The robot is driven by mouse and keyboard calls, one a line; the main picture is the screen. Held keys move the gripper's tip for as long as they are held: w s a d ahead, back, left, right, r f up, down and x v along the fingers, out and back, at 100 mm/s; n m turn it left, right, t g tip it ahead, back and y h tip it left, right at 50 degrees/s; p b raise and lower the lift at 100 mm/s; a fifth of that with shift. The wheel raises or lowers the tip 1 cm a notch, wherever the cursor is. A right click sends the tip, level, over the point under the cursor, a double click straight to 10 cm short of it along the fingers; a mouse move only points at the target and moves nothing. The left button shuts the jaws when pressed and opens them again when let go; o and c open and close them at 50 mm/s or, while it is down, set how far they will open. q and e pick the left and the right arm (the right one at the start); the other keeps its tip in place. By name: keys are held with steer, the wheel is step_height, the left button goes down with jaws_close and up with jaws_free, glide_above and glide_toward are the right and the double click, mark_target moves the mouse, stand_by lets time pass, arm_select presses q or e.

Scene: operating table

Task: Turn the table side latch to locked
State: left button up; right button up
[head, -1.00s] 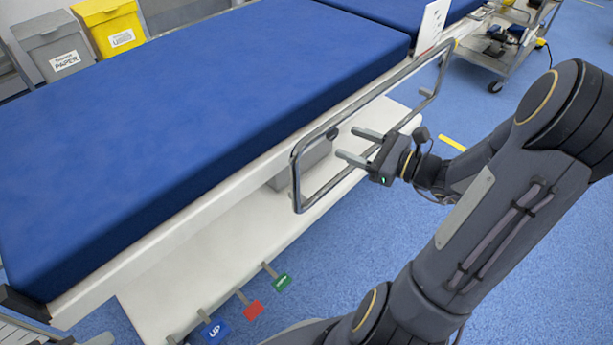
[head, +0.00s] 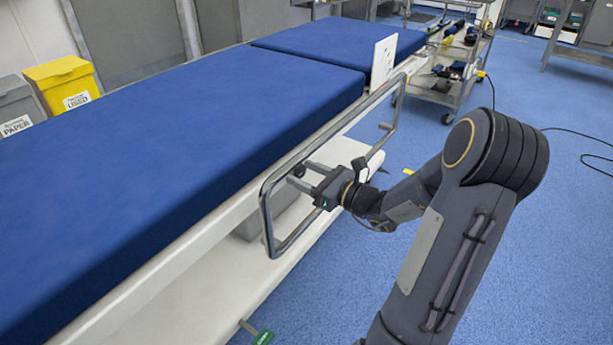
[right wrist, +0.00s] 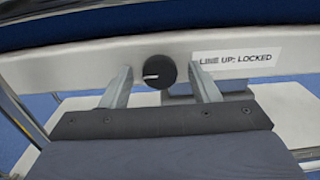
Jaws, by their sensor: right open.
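The side latch is a round black knob (right wrist: 159,71) on the table's pale side rail in the right wrist view. Its white line lies nearly level, pointing left. A label (right wrist: 235,58) reading "LINE UP: LOCKED" is to its right. My right gripper (right wrist: 161,77) is open, with one finger on each side of the knob and gaps to both; I cannot tell how far the tips are from the rail. In the head view my right gripper (head: 307,175) reaches in at the metal side guard, and I cannot make out the knob there. My left gripper is out of view.
The metal side guard (head: 265,205) loops around my right gripper's reach. The blue operating table (head: 180,130) lies to the left. A white card (head: 384,60) stands at its edge. A trolley (head: 440,95) is farther back.

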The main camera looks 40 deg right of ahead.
steer(key=shift+c, duration=0.3)
steer(key=c, duration=0.9)
steer(key=shift+r+m+p, duration=0.15)
steer(key=shift+m+p, duration=0.15)
steer(key=shift+p, duration=0.4)
steer(key=m+p, duration=1.2)
steer(key=p, duration=0.5)
steer(key=shift+r+m, duration=0.1)
steer(key=shift+m, duration=0.3)
steer(key=m+p, duration=0.2)
steer(key=m, duration=0.1)
steer(key=shift+p, duration=0.3)
steer(key=shift+f+m+p, duration=0.2)
steer(key=shift+m+p, duration=0.35)
steer(key=shift+m, duration=0.15)
steer(key=o, duration=1)
steer(key=shift+c, duration=0.2)
